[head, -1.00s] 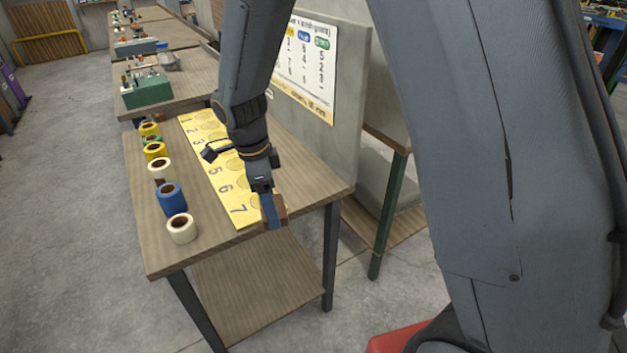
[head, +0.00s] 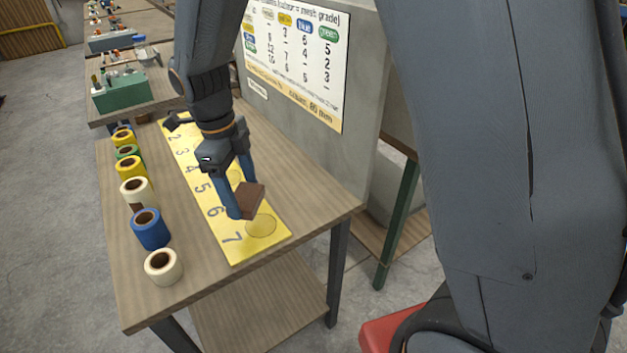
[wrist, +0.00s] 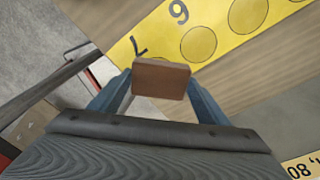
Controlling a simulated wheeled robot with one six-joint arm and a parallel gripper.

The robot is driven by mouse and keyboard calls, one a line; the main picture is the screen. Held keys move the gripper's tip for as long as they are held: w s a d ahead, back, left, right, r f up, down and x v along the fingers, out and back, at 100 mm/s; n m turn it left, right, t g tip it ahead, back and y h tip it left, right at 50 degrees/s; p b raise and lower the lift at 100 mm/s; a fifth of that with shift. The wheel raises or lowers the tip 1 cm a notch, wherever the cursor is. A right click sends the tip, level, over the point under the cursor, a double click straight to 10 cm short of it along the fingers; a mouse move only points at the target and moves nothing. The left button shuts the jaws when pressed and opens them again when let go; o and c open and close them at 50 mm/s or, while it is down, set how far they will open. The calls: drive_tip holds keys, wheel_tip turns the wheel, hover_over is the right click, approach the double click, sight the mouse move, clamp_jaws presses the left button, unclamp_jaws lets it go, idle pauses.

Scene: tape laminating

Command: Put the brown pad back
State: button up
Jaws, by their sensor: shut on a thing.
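My gripper (head: 240,203) is shut on the brown pad (head: 250,201), a small brown block. In the head view it is over the yellow numbered strip (head: 232,252), near numbers 6 and 7, and hides part of the strip around 6. In the wrist view the brown pad (wrist: 161,78) sits between the two blue fingers (wrist: 160,90), in front of the yellow strip (wrist: 222,30) by number 7. The pad seems to be held above the table; its exact height is hard to tell.
A row of tape rolls stands along the table's left side, with a white roll (head: 163,267) nearest and a blue roll (head: 151,229) behind it. A small brown thing (head: 136,207) shows between rolls. A grey panel with a chart (head: 297,62) rises at the back right.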

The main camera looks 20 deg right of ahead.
drive_tip(key=w+d+f+p, duration=0.1)
drive_tip(key=w+d+p, duration=0.1)
drive_tip(key=d, duration=0.4)
drive_tip(key=w+d+f+p, duration=0.1)
drive_tip(key=w+d+p, duration=0.1)
drive_tip(key=d, duration=0.4)
drive_tip(key=w+d+p, duration=0.2)
drive_tip(key=d, duration=0.4)
drive_tip(key=shift+w+d+f, duration=0.3)
drive_tip(key=shift+f, duration=0.1)
drive_tip(key=shift+f+p, duration=0.55)
drive_tip(key=shift+f, duration=0.95)
drive_tip(key=shift+w+d+f+p, duration=0.1)
drive_tip(key=shift+d+f+p, duration=0.1)
drive_tip(key=shift+f+p, duration=0.3)
drive_tip(key=shift+f, duration=0.15)
drive_tip(key=shift+f, duration=0.1)
drive_tip(key=o, duration=1)
